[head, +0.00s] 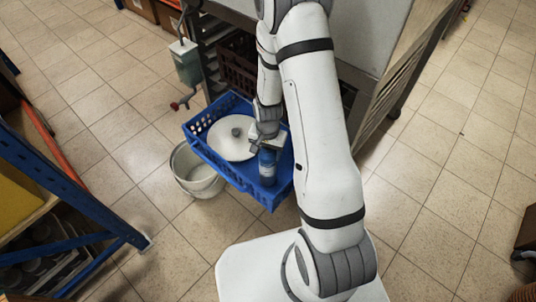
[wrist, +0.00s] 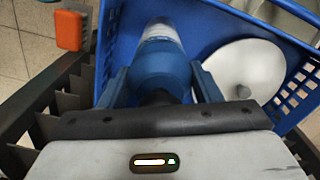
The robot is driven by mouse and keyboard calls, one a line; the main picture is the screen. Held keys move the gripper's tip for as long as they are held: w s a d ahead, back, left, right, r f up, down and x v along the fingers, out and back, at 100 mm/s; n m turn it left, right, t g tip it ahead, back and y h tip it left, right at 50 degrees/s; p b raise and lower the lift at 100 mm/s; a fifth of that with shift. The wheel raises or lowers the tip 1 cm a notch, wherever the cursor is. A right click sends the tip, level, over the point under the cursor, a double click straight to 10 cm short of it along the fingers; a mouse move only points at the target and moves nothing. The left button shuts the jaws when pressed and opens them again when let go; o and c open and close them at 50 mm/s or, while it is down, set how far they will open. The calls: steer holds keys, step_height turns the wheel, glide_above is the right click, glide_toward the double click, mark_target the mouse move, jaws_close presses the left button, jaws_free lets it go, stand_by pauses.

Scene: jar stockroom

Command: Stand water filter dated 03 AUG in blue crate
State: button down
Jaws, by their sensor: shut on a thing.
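The water filter (head: 267,166) is a blue cylinder, held roughly upright inside the right part of the blue crate (head: 222,168). My gripper (head: 266,143) is shut on its upper end. In the wrist view my gripper (wrist: 160,82) has a finger on each side of the blue filter (wrist: 158,62), which has a pale band toward its far end. No date can be read on it. The crate (wrist: 205,25) lies beyond it. I cannot tell whether the filter's base touches the crate floor.
A white round lid with a grey knob (head: 228,142) lies in the crate, left of the filter. A white bucket (head: 197,175) stands on the floor beside the crate. A dispenser with a red tap (head: 186,62) is behind it, and a blue rack (head: 60,185) stands at left.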

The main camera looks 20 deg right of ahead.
steer(key=shift+f, duration=0.8)
steer(key=shift+c, duration=2.3)
jaws_free()
steer(key=shift+f, duration=0.1)
step_height(320, 180, up, 13)
steer(key=p, duration=0.3)
steer(key=shift+f, duration=0.1)
steer(key=s+r+n, duration=0.3)
steer(key=s+r, duration=0.5)
steer(key=r, duration=0.2)
steer(key=s+r+n+t, duration=0.1)
steer(key=s+r+n, duration=0.2)
steer(key=s+r, duration=0.5)
step_height(320, 180, up, 3)
steer(key=shift+s+d+r+n, duration=0.15)
steer(key=shift+d+n, duration=0.2)
steer(key=shift+n, duration=0.05)
steer(key=shift+t, duration=0.3)
